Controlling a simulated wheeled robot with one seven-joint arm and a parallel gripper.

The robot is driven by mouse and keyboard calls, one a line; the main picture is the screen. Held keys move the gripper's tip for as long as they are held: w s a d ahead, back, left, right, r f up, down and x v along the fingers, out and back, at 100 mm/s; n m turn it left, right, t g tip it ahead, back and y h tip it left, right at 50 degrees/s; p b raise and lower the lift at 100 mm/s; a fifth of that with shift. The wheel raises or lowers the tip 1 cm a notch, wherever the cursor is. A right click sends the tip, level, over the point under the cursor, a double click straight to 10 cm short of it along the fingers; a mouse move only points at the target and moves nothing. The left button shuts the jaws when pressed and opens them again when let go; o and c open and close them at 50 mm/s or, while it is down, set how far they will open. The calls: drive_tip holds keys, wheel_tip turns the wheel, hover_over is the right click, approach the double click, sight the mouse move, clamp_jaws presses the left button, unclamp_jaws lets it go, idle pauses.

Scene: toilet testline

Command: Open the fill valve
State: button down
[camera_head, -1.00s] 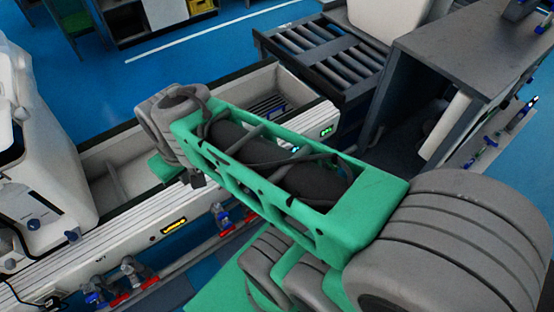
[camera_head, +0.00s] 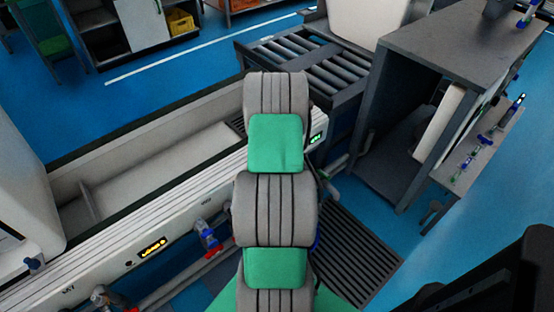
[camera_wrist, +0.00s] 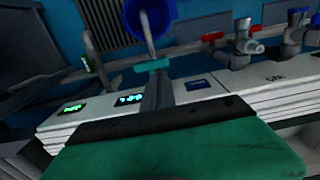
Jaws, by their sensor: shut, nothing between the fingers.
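Several valves with red and blue handles sit on pipes along the white testline. In the head view, one blue-and-red valve (camera_head: 208,236) is left of my arm and another valve (camera_head: 103,297) is at the bottom left. In the wrist view, a red-handled valve (camera_wrist: 245,42) is at upper right, with a blue-and-red one (camera_wrist: 299,32) beside it. I cannot tell which is the fill valve. A round blue part (camera_wrist: 151,18) is beyond my gripper (camera_wrist: 153,68), which is shut and empty. Contact with it cannot be told. My arm hides the gripper in the head view.
The white testline bench (camera_head: 120,255) with lit displays runs along the left. A roller conveyor (camera_head: 315,62) is behind it, and a grey open cabinet (camera_head: 455,55) stands at right. A dark floor grate (camera_head: 352,255) lies right of my arm. Blue floor is free at right.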

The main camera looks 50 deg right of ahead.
wheel_tip(320, 180, down, 9)
drive_tip(key=shift+r+b, duration=0.15)
drive_tip(key=shift+b, duration=0.15)
idle(0.4)
